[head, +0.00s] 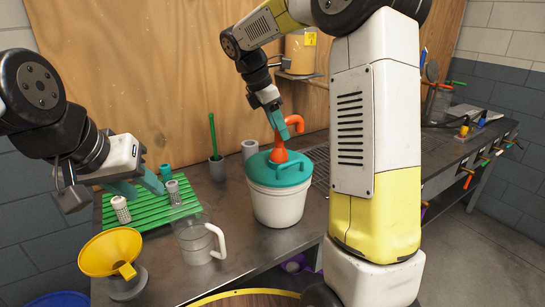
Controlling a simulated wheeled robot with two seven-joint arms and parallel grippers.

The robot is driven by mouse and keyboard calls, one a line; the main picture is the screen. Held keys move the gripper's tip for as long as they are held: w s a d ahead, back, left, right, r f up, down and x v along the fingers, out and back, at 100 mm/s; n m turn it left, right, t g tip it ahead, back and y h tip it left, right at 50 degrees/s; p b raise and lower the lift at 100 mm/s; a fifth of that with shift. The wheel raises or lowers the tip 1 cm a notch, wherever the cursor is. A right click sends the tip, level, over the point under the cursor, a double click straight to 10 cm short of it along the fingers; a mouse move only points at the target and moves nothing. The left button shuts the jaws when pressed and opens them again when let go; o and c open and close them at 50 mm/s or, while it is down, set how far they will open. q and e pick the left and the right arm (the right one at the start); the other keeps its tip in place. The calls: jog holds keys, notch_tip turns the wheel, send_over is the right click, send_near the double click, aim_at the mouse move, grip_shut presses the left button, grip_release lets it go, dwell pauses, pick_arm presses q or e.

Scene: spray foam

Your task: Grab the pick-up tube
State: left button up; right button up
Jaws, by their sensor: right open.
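I cannot tell for sure which part is the pick-up tube. Grey tubular parts stand on a green ribbed rack (125,229): a grey tube (174,193) and a pale perforated one (121,209). My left gripper (152,190), with teal fingers, is over the rack, close to the grey tube; whether its fingers are apart is unclear. An orange funnel-shaped part with a hooked spout (279,152) stands on the teal lid (262,174) of a white bucket (277,207). My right gripper (290,130) is open, pointing down at the orange part's upper end; contact is unclear.
A clear jug (194,240) with a white handle and a yellow funnel (108,251) stand at the front left. A grey cup (216,168) holds a green stick, near a grey cylinder (250,149). A wooden wall (170,75) closes the back.

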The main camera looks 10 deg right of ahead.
aim_at(279, 154)
jog(key=x, duration=0.4)
jog(key=shift+s+f, duration=0.15)
jog(key=shift+f, duration=0.05)
jog(key=shift+a, duration=0.1)
grip_shut()
dwell(1.1)
